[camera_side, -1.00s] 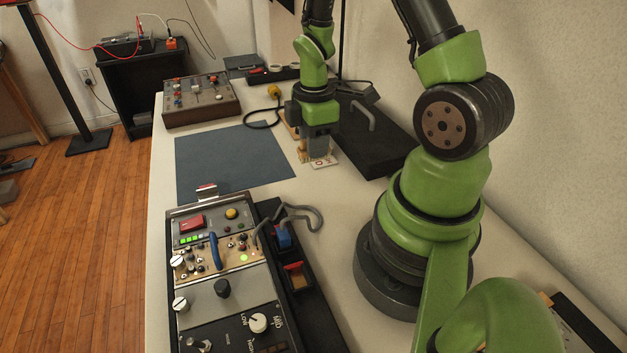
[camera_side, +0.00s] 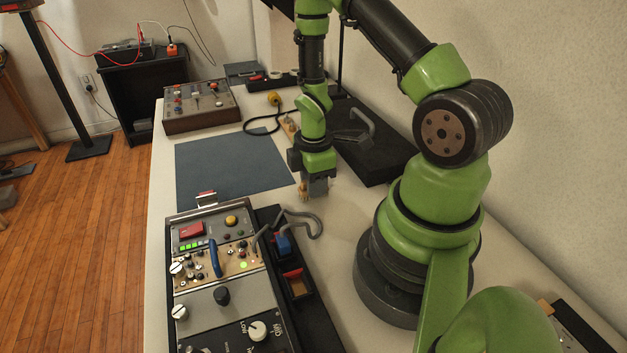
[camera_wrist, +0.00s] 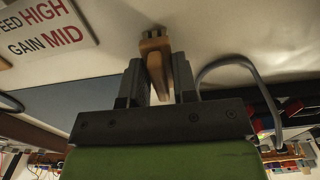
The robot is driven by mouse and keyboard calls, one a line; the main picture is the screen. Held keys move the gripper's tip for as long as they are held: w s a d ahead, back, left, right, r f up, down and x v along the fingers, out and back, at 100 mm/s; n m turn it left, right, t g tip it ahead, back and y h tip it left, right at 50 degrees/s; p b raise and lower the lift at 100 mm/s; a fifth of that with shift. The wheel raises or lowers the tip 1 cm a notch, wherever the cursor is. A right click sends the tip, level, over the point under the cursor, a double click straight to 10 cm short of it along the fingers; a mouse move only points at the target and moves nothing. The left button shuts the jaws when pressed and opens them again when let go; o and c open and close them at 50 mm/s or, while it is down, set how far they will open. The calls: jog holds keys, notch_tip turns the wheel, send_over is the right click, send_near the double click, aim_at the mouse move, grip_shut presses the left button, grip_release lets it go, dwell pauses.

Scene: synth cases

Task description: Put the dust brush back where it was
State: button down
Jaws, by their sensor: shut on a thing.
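My gripper (camera_side: 314,190) hangs low over the pale bench, between the blue mat and the base of my arm. In the wrist view, the fingers (camera_wrist: 158,76) are shut on a tan wooden piece, which I take to be the dust brush (camera_wrist: 155,52). It stands between both fingers and sticks out past their tips. In the side view, only a small tan part of the brush (camera_side: 303,191) shows beside the fingers. I cannot tell whether it touches the bench. The place it came from cannot be made out.
A control panel (camera_side: 215,297) with a grey looped cable (camera_side: 312,215) lies in front of my gripper. The blue mat (camera_side: 230,165) is clear. A dark board with a grey handle (camera_side: 375,165) lies behind. A printed card (camera_wrist: 45,28) lies on the bench in the wrist view.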

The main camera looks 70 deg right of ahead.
jog(key=c, duration=0.9)
grip_release()
jog(key=a+r+m+t, duration=0.2)
jog(key=a+r+m, duration=0.15)
jog(key=r, duration=0.85)
jog(key=a+r+m+t, duration=0.2)
jog(key=a+r+m, duration=0.15)
jog(key=r, duration=0.85)
jog(key=s+a+r+m+t+y, duration=0.2)
jog(key=s+a+r+m+t, duration=0.1)
jog(key=s+a+r+m, duration=0.3)
jog(key=shift+s+a, duration=0.6)
jog(key=shift+a, duration=0.15)
